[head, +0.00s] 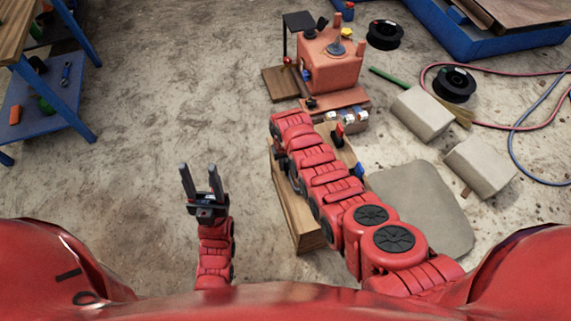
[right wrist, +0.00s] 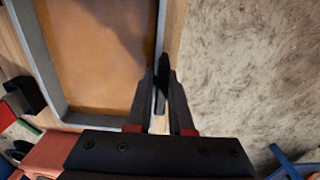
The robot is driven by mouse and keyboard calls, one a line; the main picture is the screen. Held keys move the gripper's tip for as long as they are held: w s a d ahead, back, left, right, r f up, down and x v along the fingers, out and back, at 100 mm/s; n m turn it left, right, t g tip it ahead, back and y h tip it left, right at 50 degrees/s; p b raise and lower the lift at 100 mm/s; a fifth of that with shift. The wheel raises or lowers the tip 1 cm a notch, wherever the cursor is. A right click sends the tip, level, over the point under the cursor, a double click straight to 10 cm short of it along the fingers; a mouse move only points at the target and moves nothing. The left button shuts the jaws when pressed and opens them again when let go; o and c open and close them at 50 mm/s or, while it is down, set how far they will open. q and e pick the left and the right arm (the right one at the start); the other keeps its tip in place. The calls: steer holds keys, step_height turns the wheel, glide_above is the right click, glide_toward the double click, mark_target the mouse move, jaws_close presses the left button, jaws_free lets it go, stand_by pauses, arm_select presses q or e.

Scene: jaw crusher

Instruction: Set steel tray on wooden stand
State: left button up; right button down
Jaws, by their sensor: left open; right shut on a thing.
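The steel tray (right wrist: 105,50) shows in the right wrist view as a grey rim around a brown, partly shadowed floor. My right gripper (right wrist: 161,88) is shut on its right-hand rim. Wood of the stand shows just outside the rim; I cannot tell whether the tray touches it. In the head view the wooden stand (head: 298,218) lies under my right arm, and the arm hides most of its top and the tray. My left gripper (head: 200,182) is open and empty above bare floor, left of the stand.
The orange jaw crusher (head: 331,65) stands beyond the stand. Concrete blocks (head: 421,113), black spools (head: 384,34) and hoses lie to the right. A blue-legged table (head: 75,80) is at upper left. The floor between table and stand is clear.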

steer(key=shift+f, duration=0.15)
steer(key=c, duration=0.8)
jaws_free()
steer(key=shift+r, duration=0.5)
step_height(320, 180, up, 11)
steer(key=p, duration=0.2)
